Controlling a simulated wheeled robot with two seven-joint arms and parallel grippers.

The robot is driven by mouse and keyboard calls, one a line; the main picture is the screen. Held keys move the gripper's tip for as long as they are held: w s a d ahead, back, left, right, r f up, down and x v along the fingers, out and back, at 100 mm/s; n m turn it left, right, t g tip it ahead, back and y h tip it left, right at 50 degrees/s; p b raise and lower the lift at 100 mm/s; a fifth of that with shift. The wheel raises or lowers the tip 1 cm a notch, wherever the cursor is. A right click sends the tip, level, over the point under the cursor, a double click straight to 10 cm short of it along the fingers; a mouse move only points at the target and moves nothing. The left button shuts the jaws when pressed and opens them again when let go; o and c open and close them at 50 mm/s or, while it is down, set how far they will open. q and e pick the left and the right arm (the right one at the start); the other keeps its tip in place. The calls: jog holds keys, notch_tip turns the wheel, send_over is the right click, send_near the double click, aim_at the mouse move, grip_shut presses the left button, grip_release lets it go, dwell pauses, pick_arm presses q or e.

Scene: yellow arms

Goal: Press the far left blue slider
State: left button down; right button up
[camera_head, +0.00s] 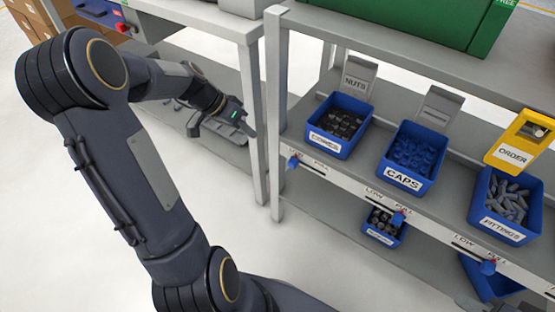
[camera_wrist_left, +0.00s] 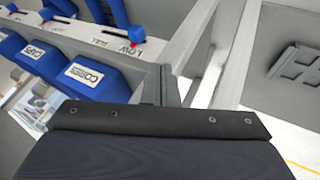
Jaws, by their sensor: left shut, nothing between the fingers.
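The far left blue slider (camera_head: 293,162) sits at the left end of its track on the shelf's front rail, below the leftmost blue bin. My right gripper is not in view.
A grey shelf post (camera_head: 273,115) stands between my left gripper and the slider. Blue bins (camera_head: 403,182) stand above the rail, with further sliders (camera_head: 398,218) along it. A neighbouring grey table (camera_head: 180,23) is at the left. Open floor lies in front.

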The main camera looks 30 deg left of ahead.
aim_at(293, 163)
pick_arm(q)
jog(key=shift+w+a+f, duration=0.3)
jog(key=shift+a+f, duration=0.15)
jog(key=shift+f, duration=0.25)
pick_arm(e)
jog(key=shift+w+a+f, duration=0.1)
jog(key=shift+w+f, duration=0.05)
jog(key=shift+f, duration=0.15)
pick_arm(q)
jog(key=shift+f, duration=0.1)
